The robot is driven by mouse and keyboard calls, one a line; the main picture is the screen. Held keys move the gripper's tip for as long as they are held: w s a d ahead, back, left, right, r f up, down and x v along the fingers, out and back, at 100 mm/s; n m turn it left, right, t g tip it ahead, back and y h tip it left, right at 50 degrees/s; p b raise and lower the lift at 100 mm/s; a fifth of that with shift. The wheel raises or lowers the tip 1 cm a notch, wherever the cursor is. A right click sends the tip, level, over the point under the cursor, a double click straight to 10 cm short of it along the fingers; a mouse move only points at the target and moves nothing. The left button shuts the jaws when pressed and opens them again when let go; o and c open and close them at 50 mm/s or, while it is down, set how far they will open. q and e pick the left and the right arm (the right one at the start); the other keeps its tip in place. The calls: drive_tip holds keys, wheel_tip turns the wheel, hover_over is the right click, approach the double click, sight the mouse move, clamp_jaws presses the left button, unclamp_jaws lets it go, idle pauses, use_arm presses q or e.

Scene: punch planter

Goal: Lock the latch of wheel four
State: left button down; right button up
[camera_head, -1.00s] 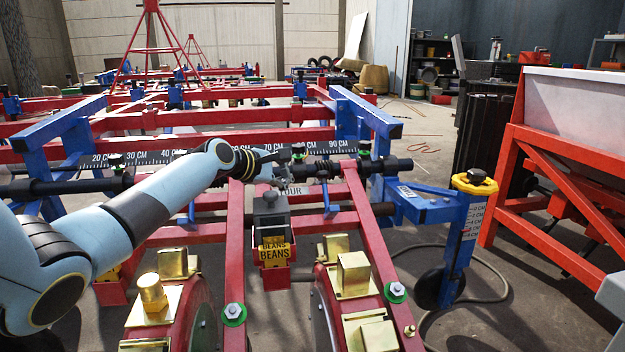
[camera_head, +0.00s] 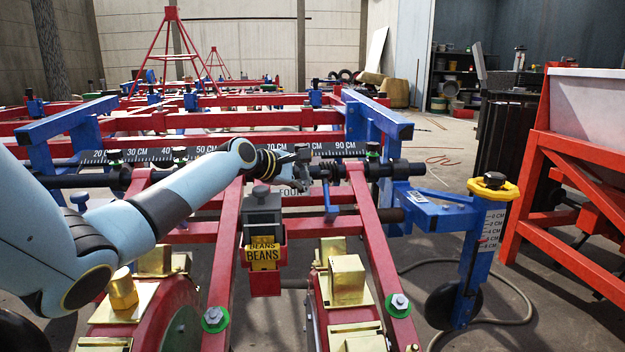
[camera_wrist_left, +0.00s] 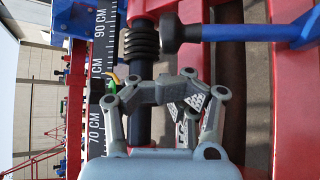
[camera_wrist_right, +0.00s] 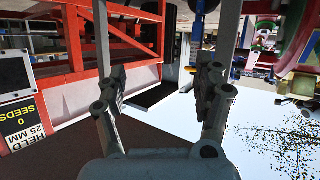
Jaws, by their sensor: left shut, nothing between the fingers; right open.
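My left gripper (camera_head: 303,162) is shut and empty at the bar, just left of the lever's top. In the left wrist view the shut fingers (camera_wrist_left: 172,88) lie over the black bar, below a black round end (camera_wrist_left: 180,34) with a blue arm (camera_wrist_left: 258,31). A gap shows between the fingers and that end. My right gripper (camera_wrist_right: 163,82) is open and empty, away from the planter's latches.
A yellow "BEANS" box (camera_head: 263,252) stands below my left forearm. Brass blocks (camera_head: 347,280) sit on red wheel units in front. A blue post with a yellow cap (camera_head: 493,187) stands at right, beside a red frame (camera_head: 570,170). A centimetre scale (camera_head: 218,151) runs behind the bar.

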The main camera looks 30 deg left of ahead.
drive_tip(key=shift+r, duration=0.1)
idle(0.3)
use_arm(q)
drive_tip(key=shift+s+d+r+t+p, duration=0.15)
drive_tip(key=shift+r+t+p, duration=0.15)
drive_tip(key=shift+p, duration=0.1)
drive_tip(key=shift+r, duration=0.1)
use_arm(e)
drive_tip(key=s+f, duration=0.1)
drive_tip(key=s+f+g, duration=0.2)
drive_tip(key=shift+s+d+f, duration=0.25)
use_arm(q)
drive_tip(key=shift+s, duration=0.1)
drive_tip(key=shift+s+d+r+m+t+p, duration=0.2)
drive_tip(key=shift+r+m+t+p, duration=0.15)
drive_tip(key=shift+p, duration=0.35)
use_arm(e)
drive_tip(key=shift+w+d+r+g, duration=0.1)
drive_tip(key=shift+w+r+g, duration=0.2)
drive_tip(key=shift+g, duration=0.5)
use_arm(q)
drive_tip(key=shift+s+d+r+p, duration=0.2)
drive_tip(key=shift+r+p, duration=0.1)
drive_tip(key=shift+p, duration=0.05)
use_arm(e)
drive_tip(key=shift+r+m+g+h, duration=0.2)
drive_tip(key=shift+m+g+h, duration=0.1)
drive_tip(key=shift+g, duration=0.2)
